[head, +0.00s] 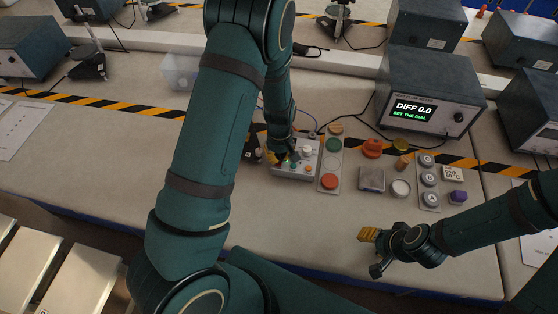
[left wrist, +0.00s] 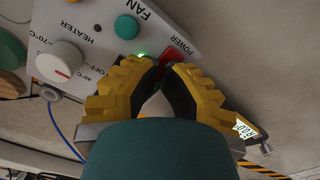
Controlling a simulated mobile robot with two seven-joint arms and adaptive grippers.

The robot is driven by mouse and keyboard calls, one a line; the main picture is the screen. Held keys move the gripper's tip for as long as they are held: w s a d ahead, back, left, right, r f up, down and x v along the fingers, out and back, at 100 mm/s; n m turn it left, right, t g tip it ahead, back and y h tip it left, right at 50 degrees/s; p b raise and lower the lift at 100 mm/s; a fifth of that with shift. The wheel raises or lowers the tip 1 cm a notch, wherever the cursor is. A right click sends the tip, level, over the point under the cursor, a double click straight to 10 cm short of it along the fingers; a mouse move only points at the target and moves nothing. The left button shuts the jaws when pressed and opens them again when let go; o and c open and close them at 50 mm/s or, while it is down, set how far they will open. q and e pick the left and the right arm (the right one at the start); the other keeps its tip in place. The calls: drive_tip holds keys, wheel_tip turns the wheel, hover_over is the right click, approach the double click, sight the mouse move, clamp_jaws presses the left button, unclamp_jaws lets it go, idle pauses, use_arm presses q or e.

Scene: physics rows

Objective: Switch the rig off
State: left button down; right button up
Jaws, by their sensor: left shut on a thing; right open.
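The rig's grey control panel (head: 297,172) lies on the bench in front of my left arm. In the left wrist view the panel (left wrist: 105,15) carries a white heater knob (left wrist: 60,62), a teal fan button (left wrist: 126,27) and a red power switch (left wrist: 168,54). A small green light (left wrist: 141,54) glows next to the switch. My left gripper (left wrist: 165,70) is shut on the power switch, its yellow fingertips on either side. In the head view my left arm partly hides the panel. My right gripper (head: 371,252) is open and empty near the bench's front edge.
A display box (head: 425,95) behind the panel reads DIFF 0.0, SET THE DIAL. Right of the panel stand a strip with green and red buttons (head: 330,165), a grey block (head: 371,180), a white round piece (head: 400,188) and a strip of round pieces (head: 429,184).

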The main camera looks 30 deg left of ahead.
sight(280, 158)
use_arm(q)
drive_tip(key=shift+r+p, duration=2.85)
drive_tip(key=shift+r, duration=0.6)
use_arm(e)
drive_tip(key=shift+r, duration=2.8)
drive_tip(key=shift+r, duration=0.1)
use_arm(q)
drive_tip(key=shift+f, duration=0.1)
use_arm(e)
drive_tip(key=shift+d+r, duration=0.1)
